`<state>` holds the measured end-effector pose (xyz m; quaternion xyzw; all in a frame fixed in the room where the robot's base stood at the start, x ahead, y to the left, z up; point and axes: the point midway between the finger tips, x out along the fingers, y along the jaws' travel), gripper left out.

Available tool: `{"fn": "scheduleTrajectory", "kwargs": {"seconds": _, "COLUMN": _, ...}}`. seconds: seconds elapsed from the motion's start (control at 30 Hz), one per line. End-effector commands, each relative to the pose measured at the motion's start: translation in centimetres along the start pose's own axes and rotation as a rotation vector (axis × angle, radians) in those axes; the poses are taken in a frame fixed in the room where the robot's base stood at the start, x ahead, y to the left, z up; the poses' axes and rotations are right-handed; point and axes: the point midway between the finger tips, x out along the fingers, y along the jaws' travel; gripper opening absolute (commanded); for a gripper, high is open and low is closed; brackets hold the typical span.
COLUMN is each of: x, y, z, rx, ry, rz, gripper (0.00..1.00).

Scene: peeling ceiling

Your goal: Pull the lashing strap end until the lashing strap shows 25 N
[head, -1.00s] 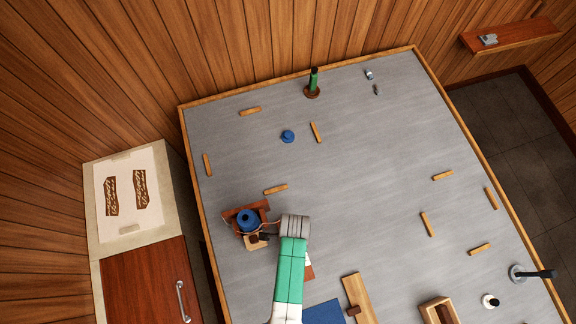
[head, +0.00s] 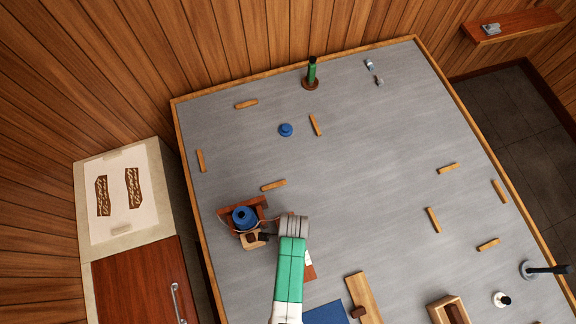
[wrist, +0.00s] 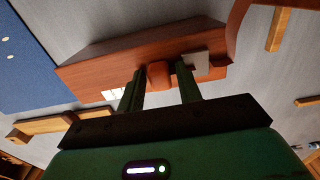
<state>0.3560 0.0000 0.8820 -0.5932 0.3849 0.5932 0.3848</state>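A blue round object (head: 243,216) sits in a red-brown wooden cradle (head: 232,230) at the left of the grey table, with a thin brown band around it that may be the lashing strap. My gripper (wrist: 160,85) points at a red-brown wooden board (wrist: 95,72) in the wrist view. Its two dark green fingers are apart, one on each side of a small orange-brown tab (wrist: 158,74), which may be the strap end. Narrow gaps seem to show beside the tab. I can read no force value.
A wooden bar (head: 363,296) and a blue mat (head: 325,313) lie near the front, with an open wooden box (head: 448,310) to the right. A green post (head: 311,72) and a blue knob (head: 286,130) stand farther back. The table's middle is mostly clear.

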Motion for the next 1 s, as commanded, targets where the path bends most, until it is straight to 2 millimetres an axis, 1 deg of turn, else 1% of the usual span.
{"fn": "scheduleTrajectory", "kwargs": {"seconds": 0.03, "x": 0.0, "y": 0.0, "z": 0.0, "rx": 0.000, "ry": 0.000, "rz": 0.000, "gripper": 0.25}}
{"fn": "scheduleTrajectory", "kwargs": {"seconds": 0.1, "x": 0.0, "y": 0.0, "z": 0.0, "rx": 0.000, "ry": 0.000, "rz": 0.000, "gripper": 0.11}}
{"fn": "scheduleTrajectory", "kwargs": {"seconds": 0.17, "x": 0.0, "y": 0.0, "z": 0.0, "rx": 0.000, "ry": 0.000, "rz": 0.000, "gripper": 0.00}}
{"fn": "scheduleTrajectory", "kwargs": {"seconds": 0.57, "x": 0.0, "y": 0.1, "z": 0.0, "rx": 0.000, "ry": 0.000, "rz": 0.000, "gripper": 0.00}}
{"fn": "scheduleTrajectory", "kwargs": {"seconds": 1.0, "x": -0.1, "y": 1.7, "z": 0.0, "rx": 0.001, "ry": 0.000, "rz": 0.001, "gripper": 0.00}}
